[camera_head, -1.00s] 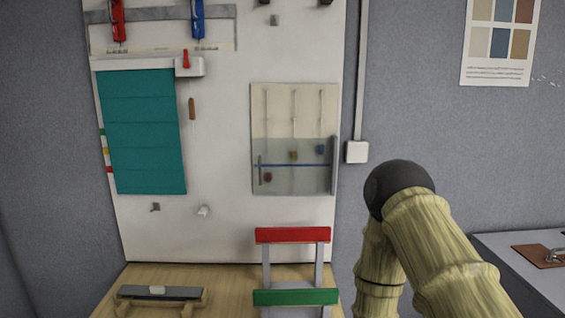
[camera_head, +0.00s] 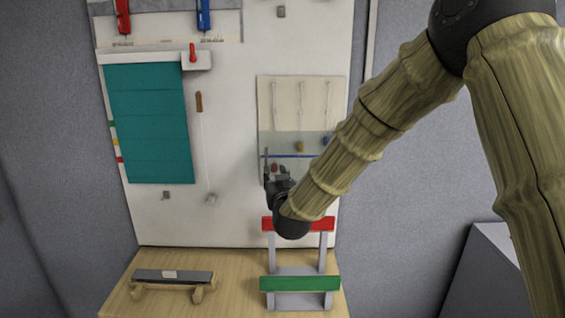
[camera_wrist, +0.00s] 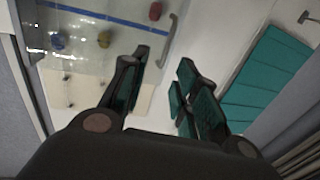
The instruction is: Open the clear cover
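The clear cover (camera_head: 311,144) lies over the lower part of a beige panel (camera_head: 286,97) on the upright white board. My arm and gripper hide its lower right part. In the wrist view the cover (camera_wrist: 110,38) shows at upper left, with a blue strip across it. Its grey bar handle (camera_wrist: 170,42) stands along the edge near my fingers. My gripper (camera_head: 275,172) is at the cover's lower left in the head view. In the wrist view my gripper (camera_wrist: 163,66) is open and empty. The handle appears just beyond the gap between the fingertips; contact is not visible.
A teal sheet (camera_head: 149,125) hangs left of the cover. Below my gripper stands a rack with a red bar (camera_head: 318,224) and a green bar (camera_head: 300,283). A grey block on a wooden stand (camera_head: 172,276) sits at the table's left.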

